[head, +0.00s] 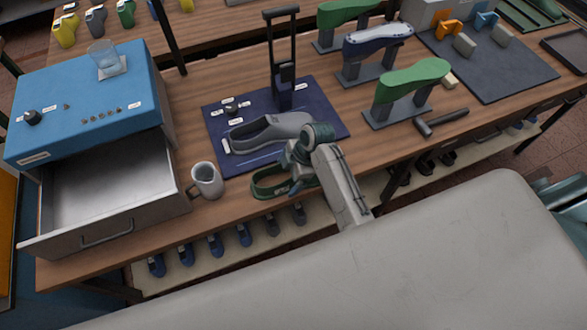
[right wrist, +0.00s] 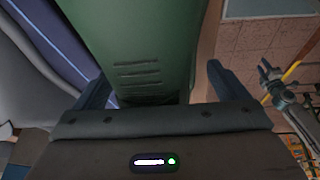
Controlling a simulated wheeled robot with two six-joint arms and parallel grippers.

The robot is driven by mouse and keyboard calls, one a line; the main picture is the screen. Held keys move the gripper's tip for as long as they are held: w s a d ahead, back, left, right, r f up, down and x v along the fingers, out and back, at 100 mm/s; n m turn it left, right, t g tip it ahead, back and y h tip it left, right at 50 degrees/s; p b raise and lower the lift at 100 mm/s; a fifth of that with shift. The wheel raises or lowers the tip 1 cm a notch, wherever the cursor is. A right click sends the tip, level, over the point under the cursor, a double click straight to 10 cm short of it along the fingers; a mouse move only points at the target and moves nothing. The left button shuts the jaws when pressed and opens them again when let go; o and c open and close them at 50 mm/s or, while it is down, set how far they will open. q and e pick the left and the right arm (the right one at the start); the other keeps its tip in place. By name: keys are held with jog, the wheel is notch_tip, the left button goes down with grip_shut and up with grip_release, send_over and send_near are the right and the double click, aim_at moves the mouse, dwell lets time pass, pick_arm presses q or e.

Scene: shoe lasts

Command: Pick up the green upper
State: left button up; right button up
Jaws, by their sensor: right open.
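The green upper (head: 270,187) lies near the front edge of the wooden table, just right of the grey mug. My right gripper (head: 296,183) is down at its right end and hides part of it. In the right wrist view the green upper (right wrist: 140,45) fills the space between the open fingers (right wrist: 158,88). The fingers stand on either side of it. I cannot tell whether either one touches it.
A grey shoe form (head: 268,132) lies on the dark blue mat (head: 220,112) behind. A grey mug (head: 207,180) stands left, beside an open drawer (head: 110,190). Green lasts on stands (head: 412,82) and a hammer (head: 440,122) are to the right.

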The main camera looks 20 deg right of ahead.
jog(key=c, duration=1)
jog(key=shift+c, duration=0.6)
